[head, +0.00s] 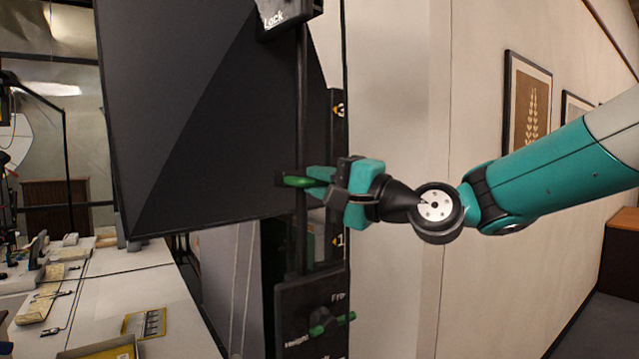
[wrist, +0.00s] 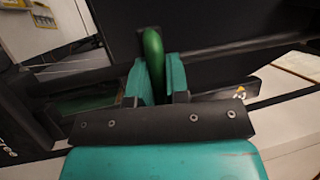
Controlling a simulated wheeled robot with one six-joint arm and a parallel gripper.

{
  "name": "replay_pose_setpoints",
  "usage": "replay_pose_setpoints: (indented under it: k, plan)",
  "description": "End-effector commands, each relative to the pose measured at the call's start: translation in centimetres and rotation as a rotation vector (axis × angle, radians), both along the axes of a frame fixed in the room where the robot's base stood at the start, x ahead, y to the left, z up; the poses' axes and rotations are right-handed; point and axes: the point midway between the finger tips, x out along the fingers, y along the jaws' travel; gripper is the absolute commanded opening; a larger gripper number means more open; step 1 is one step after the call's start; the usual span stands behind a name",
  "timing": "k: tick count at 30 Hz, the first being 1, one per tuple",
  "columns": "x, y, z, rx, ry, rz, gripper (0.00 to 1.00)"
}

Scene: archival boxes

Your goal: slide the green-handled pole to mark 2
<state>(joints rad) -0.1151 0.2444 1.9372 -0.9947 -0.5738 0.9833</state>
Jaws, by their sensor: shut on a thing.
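The green handle (head: 299,181) sits on a dark block on the vertical black pole (head: 301,120). My gripper (head: 318,180) reaches in from the right and is shut on the green handle. In the wrist view the green handle (wrist: 153,48) stands between the two teal fingers of my gripper (wrist: 155,80). A scale strip beside the pole carries mark 1 (head: 340,240) below the handle. A higher mark (head: 339,110) is partly hidden, and its number cannot be read clearly. The handle is between these two marks in height.
A large black panel (head: 180,110) is left of the pole. A "Lock" block (head: 285,16) is at the top. A lower box (head: 310,310) carries a second green knob (head: 331,323). A white table (head: 150,290) with items stands at the lower left. A wall is behind my arm.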

Motion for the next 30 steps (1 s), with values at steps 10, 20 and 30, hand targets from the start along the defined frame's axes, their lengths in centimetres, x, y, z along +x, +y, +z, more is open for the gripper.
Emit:
replay_pose_setpoints:
  k: [10, 20, 30]
  plan:
    - [0.0, 0.0, -0.1, -0.001, 0.002, 0.0, 0.41]
    - [-0.7, -1.1, -0.7, -0.002, 0.001, -0.003, 0.41]
    - [-5.5, -7.4, -2.6, -0.002, -0.002, -0.009, 0.41]
